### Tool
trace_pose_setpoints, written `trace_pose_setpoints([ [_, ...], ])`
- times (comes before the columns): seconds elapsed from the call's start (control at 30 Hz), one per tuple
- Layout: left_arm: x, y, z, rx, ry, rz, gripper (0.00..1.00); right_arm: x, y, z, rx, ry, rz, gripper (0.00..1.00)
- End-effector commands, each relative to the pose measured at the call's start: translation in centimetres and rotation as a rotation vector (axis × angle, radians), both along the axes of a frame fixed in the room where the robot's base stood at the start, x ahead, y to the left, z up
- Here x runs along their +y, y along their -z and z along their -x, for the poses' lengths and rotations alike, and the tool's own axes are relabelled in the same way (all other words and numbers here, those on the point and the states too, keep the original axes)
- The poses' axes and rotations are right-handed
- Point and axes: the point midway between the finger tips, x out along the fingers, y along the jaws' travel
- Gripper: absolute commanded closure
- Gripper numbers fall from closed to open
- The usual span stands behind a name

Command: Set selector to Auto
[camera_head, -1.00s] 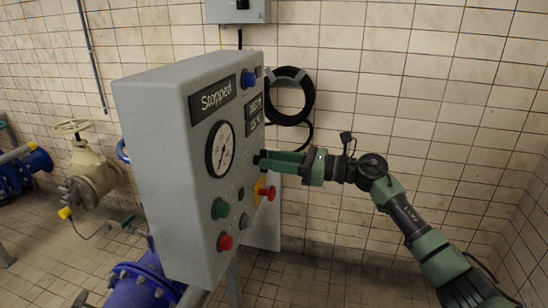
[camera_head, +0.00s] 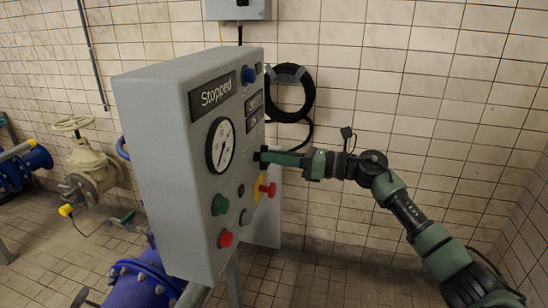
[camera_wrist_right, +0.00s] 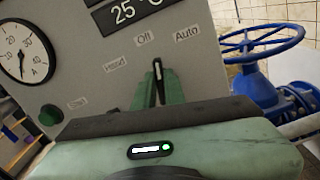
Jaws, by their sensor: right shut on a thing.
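The selector (camera_wrist_right: 157,75) is a dark knob with a white pointer mark on the grey control panel (camera_head: 165,160). In the right wrist view the labels Hand (camera_wrist_right: 115,62), Off (camera_wrist_right: 144,38) and Auto (camera_wrist_right: 186,33) stand around it. Its pointer is roughly upright, its tip below the space between Off and Auto; the exact setting is hard to tell. My right gripper (camera_head: 263,157) is at the panel face, its green fingers (camera_wrist_right: 160,94) shut on the selector, which they partly hide. In the head view the selector is hidden by the fingers. My left gripper is not in view.
The panel also carries a "Stopped" display (camera_head: 215,94), a gauge (camera_head: 220,145), a green button (camera_head: 220,204), a red button (camera_head: 225,239) and a red emergency stop (camera_head: 267,189) just below my right gripper. A blue handwheel (camera_wrist_right: 262,42) is right of the panel.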

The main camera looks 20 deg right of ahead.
Motion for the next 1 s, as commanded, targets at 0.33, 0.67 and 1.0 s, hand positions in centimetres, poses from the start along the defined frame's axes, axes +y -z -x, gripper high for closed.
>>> trace_pose_setpoints([
  [0.33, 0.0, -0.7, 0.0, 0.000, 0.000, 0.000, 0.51, -0.1, -0.1, -0.2, 0.245, 0.001, -0.164, 1.00],
  [0.67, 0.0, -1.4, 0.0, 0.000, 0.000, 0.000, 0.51, -0.2, 0.0, -0.2, 0.409, 0.001, -0.276, 1.00],
  [1.0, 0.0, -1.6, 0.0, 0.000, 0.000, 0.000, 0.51, -0.2, 0.1, -0.3, 0.468, 0.001, -0.316, 1.00],
])
